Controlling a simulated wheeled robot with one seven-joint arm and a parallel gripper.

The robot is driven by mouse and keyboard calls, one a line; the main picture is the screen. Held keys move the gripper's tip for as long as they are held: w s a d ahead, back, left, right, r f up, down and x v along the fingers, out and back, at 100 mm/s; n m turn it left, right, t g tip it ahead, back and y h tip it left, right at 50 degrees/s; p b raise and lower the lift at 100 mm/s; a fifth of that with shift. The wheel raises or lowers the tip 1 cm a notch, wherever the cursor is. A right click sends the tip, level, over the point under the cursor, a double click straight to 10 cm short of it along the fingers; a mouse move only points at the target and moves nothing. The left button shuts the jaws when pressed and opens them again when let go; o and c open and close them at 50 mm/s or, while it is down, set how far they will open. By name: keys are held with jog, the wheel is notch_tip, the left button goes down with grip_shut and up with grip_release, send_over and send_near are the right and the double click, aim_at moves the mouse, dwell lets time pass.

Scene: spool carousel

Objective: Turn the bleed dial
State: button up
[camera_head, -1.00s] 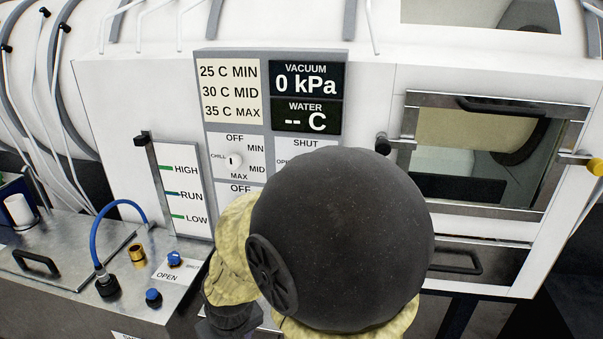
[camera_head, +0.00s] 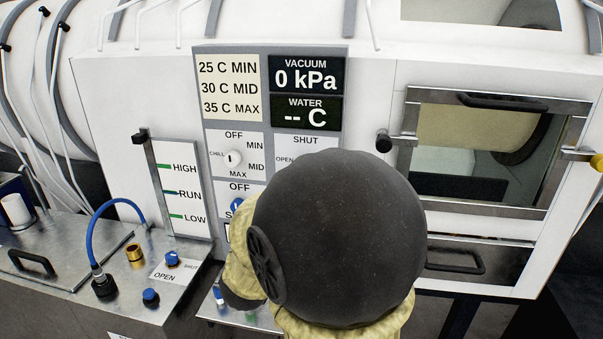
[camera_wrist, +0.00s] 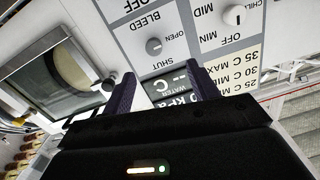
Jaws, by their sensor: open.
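The bleed dial (camera_wrist: 154,46) is a round grey knob on a white panel, upside down in the wrist view, with BLEED, OPEN and SHUT labels around it. My gripper (camera_wrist: 153,62) is open, its two dark fingers pointing at the panel. The dial appears between and just beyond the fingertips; whether they touch the panel I cannot tell. In the head view my arm hides the dial and the gripper; only the SHUT and OPEN labels of the bleed panel (camera_head: 318,152) show.
The chill dial (camera_head: 232,159) sits left of the bleed panel. Below it is a blue knob (camera_head: 236,206), partly beside my arm. A level gauge (camera_head: 183,190) stands further left. A window door (camera_head: 490,150) with a black handle is at right.

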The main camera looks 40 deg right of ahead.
jog(key=shift+s+d+r+m+h, duration=0.3)
jog(key=shift+s+d+r+h, duration=0.1)
jog(key=shift+s+d+h, duration=0.1)
jog(key=shift+g, duration=0.3)
jog(key=p+x, duration=0.1)
jog(key=p, duration=0.2)
jog(key=p+x, duration=0.2)
jog(key=p, duration=0.2)
jog(key=p+x, duration=0.2)
jog(key=p, duration=0.2)
jog(key=shift+w+a+r, duration=0.1)
jog(key=shift+w+r, duration=0.05)
jog(key=shift+r, duration=0.25)
jog(key=p, duration=0.3)
jog(key=shift+w+d+f+p, duration=0.1)
jog(key=shift+w+d+p, duration=0.05)
jog(key=shift+d+p, duration=0.2)
jog(key=p+x, duration=0.4)
jog(key=x, duration=0.7)
jog(key=shift+w+d+f, duration=0.15)
jog(key=shift+w, duration=0.1)
